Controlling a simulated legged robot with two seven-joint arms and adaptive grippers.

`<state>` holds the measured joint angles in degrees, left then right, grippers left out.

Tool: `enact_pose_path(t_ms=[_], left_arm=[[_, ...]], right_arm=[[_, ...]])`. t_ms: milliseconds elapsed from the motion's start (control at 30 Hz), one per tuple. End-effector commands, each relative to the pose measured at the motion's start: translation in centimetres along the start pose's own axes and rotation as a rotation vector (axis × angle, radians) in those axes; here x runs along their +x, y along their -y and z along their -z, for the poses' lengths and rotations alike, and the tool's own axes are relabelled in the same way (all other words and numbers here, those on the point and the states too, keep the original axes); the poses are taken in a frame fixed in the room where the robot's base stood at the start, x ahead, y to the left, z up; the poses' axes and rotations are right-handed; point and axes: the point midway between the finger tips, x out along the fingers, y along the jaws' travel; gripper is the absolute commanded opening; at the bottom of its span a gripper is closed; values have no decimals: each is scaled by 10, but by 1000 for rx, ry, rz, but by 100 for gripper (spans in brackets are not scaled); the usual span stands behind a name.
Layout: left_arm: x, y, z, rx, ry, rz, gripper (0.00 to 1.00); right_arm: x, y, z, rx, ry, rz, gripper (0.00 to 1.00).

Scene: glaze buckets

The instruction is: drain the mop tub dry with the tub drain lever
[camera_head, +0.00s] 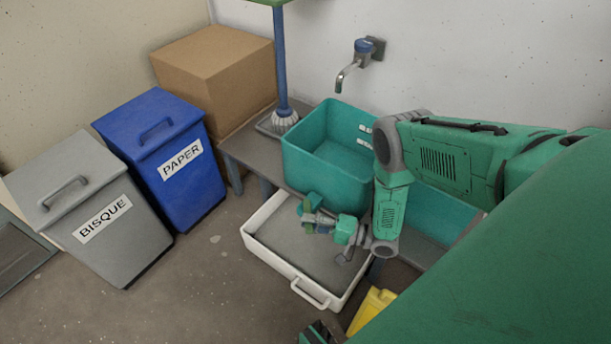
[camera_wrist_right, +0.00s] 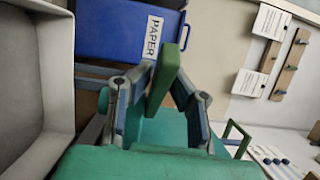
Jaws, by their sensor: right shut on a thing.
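A teal tub (camera_head: 325,150) stands on a low bench under the wall tap. Its floor is partly hidden by its near walls, and I cannot tell whether water is in it. A second teal tub (camera_head: 440,216) is mostly behind my right arm. My right gripper (camera_head: 313,212) is low at the first tub's front, above the white tray. In the right wrist view its fingers (camera_wrist_right: 160,100) are shut on a green bar (camera_wrist_right: 165,75), which looks like the drain lever. Its mounting on the tub is hidden.
A white tray (camera_head: 252,238) with a front handle lies below the tub. A blue PAPER bin (camera_head: 155,135) and grey BISQUE bin (camera_head: 75,190) stand left. A tap (camera_head: 350,72) juts from the wall. A blue-handled mop (camera_head: 281,60) stands by the tub. A yellow object (camera_head: 372,308) is near the bottom.

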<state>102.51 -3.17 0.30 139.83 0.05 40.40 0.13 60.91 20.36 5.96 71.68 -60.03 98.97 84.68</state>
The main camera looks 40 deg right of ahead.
Motion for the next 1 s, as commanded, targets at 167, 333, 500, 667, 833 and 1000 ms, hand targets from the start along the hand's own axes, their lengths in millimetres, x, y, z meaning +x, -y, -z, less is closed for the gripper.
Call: enact_pose_path(t_ms=[167, 333, 500, 667, 833, 1000], left_arm=[[1, 0, 0, -1, 0, 0, 20], [1, 0, 0, -1, 0, 1, 20], [1, 0, 0, -1, 0, 1, 20], [1, 0, 0, -1, 0, 0, 20], [0, 1, -1, -1, -2, 0, 20], [0, 1, -1, -1, -2, 0, 20]], right_arm=[[-6, -6, -2, 3, 5, -26, 0], [-7, -7, -2, 5, 6, -24, 0], [-7, -6, -2, 5, 4, -20, 33], [-6, -4, 0, 0, 2, -15, 33], [-8, -3, 2, -3, 0, -14, 33], [-32, -3, 2, -1, -1, -16, 33]])
